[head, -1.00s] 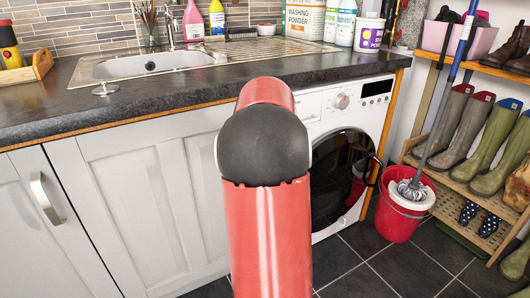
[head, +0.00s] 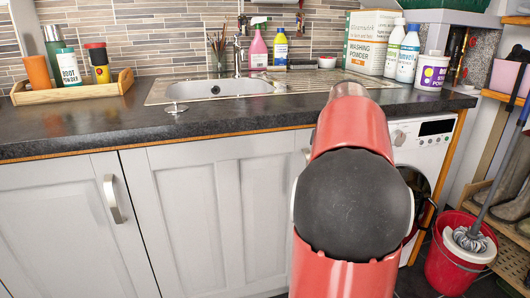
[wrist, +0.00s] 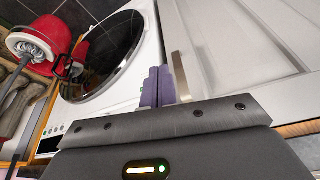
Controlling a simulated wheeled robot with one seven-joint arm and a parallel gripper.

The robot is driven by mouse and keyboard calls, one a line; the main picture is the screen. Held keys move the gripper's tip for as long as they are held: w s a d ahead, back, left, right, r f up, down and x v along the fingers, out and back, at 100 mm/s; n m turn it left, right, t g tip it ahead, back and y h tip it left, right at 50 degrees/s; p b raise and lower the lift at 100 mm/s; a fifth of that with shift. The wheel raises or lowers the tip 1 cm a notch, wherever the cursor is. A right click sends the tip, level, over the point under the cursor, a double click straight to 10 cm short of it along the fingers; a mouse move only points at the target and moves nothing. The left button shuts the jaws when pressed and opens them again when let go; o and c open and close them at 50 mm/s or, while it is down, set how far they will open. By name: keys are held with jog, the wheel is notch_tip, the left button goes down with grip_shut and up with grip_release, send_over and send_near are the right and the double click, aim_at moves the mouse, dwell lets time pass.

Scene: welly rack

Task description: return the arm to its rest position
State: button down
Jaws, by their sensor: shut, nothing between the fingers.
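My red arm with its dark joint (head: 355,203) stands in front of the washing machine in the head view and hides part of it. My gripper (wrist: 158,85) shows in the wrist view. Its two purple fingers are together with nothing between them. The gripper is not seen in the head view, where my arm hides that area. In the wrist view the fingers lie over the washing machine front and the edge of a white cupboard door, apparently clear of both.
The dark worktop (head: 110,128) carries a sink (head: 215,88), a wooden tray (head: 75,90) with bottles, and a washing powder box (head: 370,42). The washing machine (head: 428,155) stands under it. A red bucket with a mop (head: 450,270) stands on the floor at right, beside the boot rack (head: 512,255).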

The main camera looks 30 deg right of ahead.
jog(key=s+a+n+t+y, duration=0.1)
jog(key=s+a+n, duration=0.25)
jog(key=a, duration=1.75)
jog(key=s+a+f+n, duration=0.1)
jog(key=s+a+f, duration=0.3)
jog(key=a, duration=0.3)
jog(key=s+a+f+n+t+y, duration=0.1)
jog(key=s+a+f, duration=0.4)
jog(key=s+a, duration=0.2)
jog(key=shift+s+n, duration=0.1)
jog(key=shift+n, duration=0.15)
